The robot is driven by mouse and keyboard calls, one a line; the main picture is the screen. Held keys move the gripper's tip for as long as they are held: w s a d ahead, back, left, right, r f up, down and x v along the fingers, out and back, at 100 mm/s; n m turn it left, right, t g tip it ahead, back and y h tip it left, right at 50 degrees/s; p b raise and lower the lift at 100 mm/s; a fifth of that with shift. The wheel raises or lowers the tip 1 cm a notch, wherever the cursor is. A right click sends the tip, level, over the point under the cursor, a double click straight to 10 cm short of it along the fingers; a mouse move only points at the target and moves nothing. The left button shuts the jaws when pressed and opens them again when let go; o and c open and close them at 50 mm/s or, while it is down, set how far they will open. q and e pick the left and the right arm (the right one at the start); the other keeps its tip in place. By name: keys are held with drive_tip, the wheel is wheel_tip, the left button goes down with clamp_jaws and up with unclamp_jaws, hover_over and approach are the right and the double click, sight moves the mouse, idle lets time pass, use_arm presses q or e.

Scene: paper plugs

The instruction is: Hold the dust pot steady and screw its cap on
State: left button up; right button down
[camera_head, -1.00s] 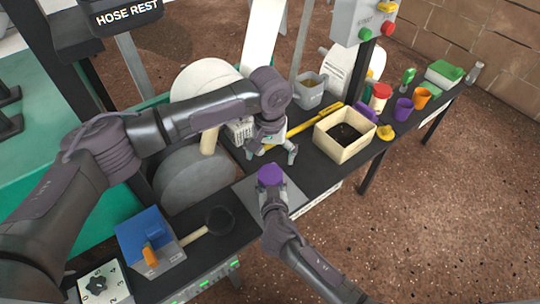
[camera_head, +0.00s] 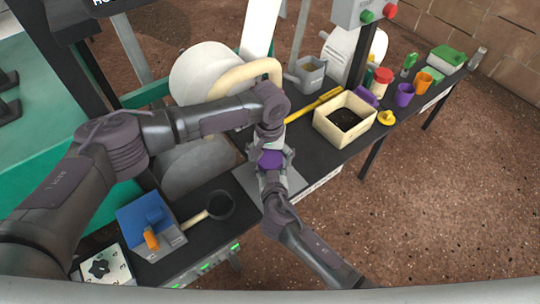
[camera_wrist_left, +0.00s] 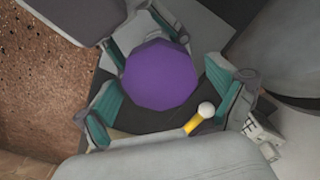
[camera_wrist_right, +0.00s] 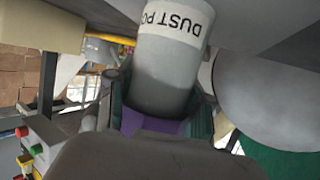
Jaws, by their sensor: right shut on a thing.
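The grey dust pot (camera_wrist_right: 168,70) fills the middle of the right wrist view, its label upside down. My right gripper (camera_head: 271,172) is shut on it over the plate at the table's front edge. The purple cap (camera_head: 270,159) is at the pot's top; how far it is threaded I cannot tell. My left gripper (camera_head: 273,148) comes down from above with its fingers around the cap. In the left wrist view, the cap (camera_wrist_left: 161,75) lies between the open left fingers (camera_wrist_left: 165,98), with a gap visible beside it.
A cream box (camera_head: 345,121) of dark material stands to the right, with a yellow bar (camera_head: 315,106) behind it. A blue device (camera_head: 147,222) and a black-headed mallet (camera_head: 219,205) lie to the left. Purple (camera_head: 404,94) and orange (camera_head: 423,82) cups stand at the far right.

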use_arm(q)
drive_tip(key=c, duration=1)
drive_tip(key=o, duration=1.2)
drive_tip(key=shift+r, duration=2.25)
drive_tip(key=shift+o, duration=0.2)
drive_tip(key=shift+r, duration=0.1)
wheel_tip(320, 180, up, 12)
